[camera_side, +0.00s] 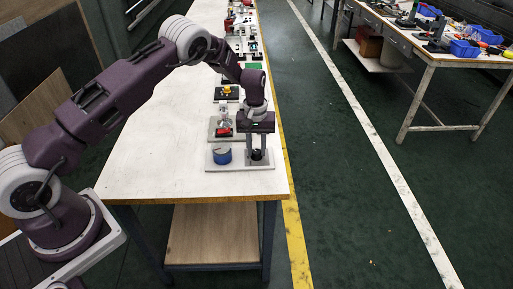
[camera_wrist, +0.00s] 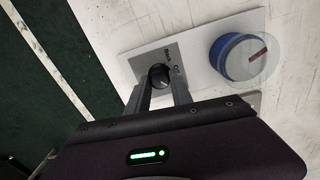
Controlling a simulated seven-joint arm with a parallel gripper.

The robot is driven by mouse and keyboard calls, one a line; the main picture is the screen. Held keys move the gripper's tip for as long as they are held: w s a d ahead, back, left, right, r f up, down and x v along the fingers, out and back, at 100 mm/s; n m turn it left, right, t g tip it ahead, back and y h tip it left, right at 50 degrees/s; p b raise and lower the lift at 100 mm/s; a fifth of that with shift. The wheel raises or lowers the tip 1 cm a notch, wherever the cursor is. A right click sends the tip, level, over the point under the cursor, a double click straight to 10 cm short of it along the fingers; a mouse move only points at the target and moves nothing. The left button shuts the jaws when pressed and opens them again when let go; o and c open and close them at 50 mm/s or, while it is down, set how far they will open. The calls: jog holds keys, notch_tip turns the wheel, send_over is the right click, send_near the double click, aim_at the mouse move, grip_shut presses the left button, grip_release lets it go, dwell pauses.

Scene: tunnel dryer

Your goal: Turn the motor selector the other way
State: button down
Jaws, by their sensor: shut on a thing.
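The motor selector is a black rotary knob (camera_wrist: 159,74) on a grey plate with lettering, of which "Back" can be read, in the wrist view. The plate (camera_wrist: 184,62) sits on a light base panel near the table's front edge. My gripper (camera_wrist: 160,84) reaches down to the knob, with one finger on each side, and is shut on it. In the side view my gripper (camera_side: 257,150) points straight down at the right part of the panel. The fingers and plate partly hide the knob, and its pointer direction cannot be told.
A blue round gauge (camera_wrist: 238,56) with a clear cover and a red mark stands beside the knob; it also shows in the side view (camera_side: 222,156). Behind are a panel with a red part (camera_side: 224,132) and a yellow-topped button (camera_side: 226,89). The table's left side (camera_side: 160,150) is clear.

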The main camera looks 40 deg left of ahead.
aim_at(256, 151)
dwell(0.3)
jog(key=c, duration=1.1)
grip_release()
jog(key=shift+r, duration=0.15)
notch_tip(256, 151, up, 7)
jog(key=shift+f, duration=0.1)
